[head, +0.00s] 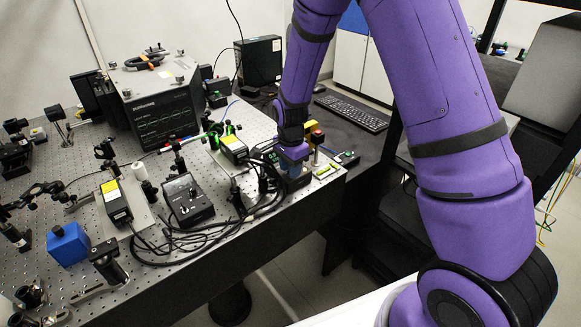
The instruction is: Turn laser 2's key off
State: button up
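My gripper (291,163) points down over the right corner of the perforated bench, at a dark control box (298,183). The wrist and hand cover most of that box, so no key on it shows. The fingertips are too small and hidden to tell whether they are open or touching anything. A black laser body with a yellow label (234,150) sits just left of my gripper. A second one (116,203) is farther left, beside another black control box (187,199) with small knobs on its face. I cannot read which is laser 2.
Black cables (205,237) loop along the bench's front edge, left of my gripper. An oscilloscope-like instrument (160,112) is behind; a keyboard (350,113) lies on the dark desk.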

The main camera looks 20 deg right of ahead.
grip_shut()
